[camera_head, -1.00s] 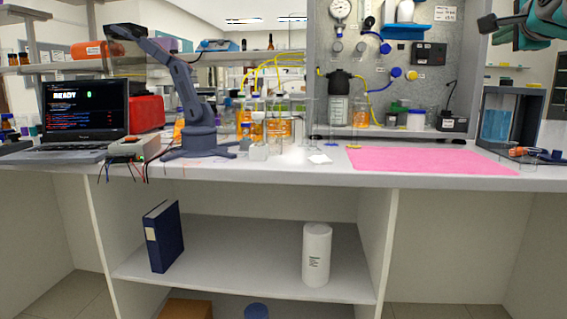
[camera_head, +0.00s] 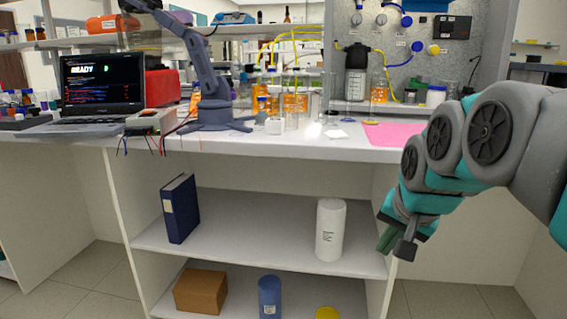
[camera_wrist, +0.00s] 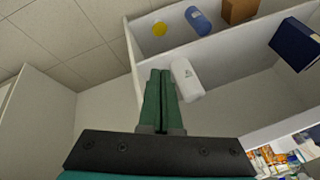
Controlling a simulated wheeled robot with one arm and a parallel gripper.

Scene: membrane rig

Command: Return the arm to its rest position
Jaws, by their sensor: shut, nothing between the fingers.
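My gripper (camera_head: 388,240) hangs at the end of my folded grey and teal arm, on the right side of the head view. It points down and to the left, in front of the right end of the bench's shelves. In the wrist view its two green fingers (camera_wrist: 158,98) lie together, shut and empty. A white cylinder container (camera_head: 330,229) stands on the upper shelf, left of the gripper in the head view. It also shows just beyond the fingertips in the wrist view (camera_wrist: 187,80). I cannot tell the exact gap.
The bench top holds a laptop (camera_head: 102,84), a dark blue desktop arm (camera_head: 205,75), glassware and a pink mat (camera_head: 393,135). A blue binder (camera_head: 180,208) is on the upper shelf. A cardboard box (camera_head: 201,291) and a blue cylinder (camera_head: 270,296) are below. Floor at right is open.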

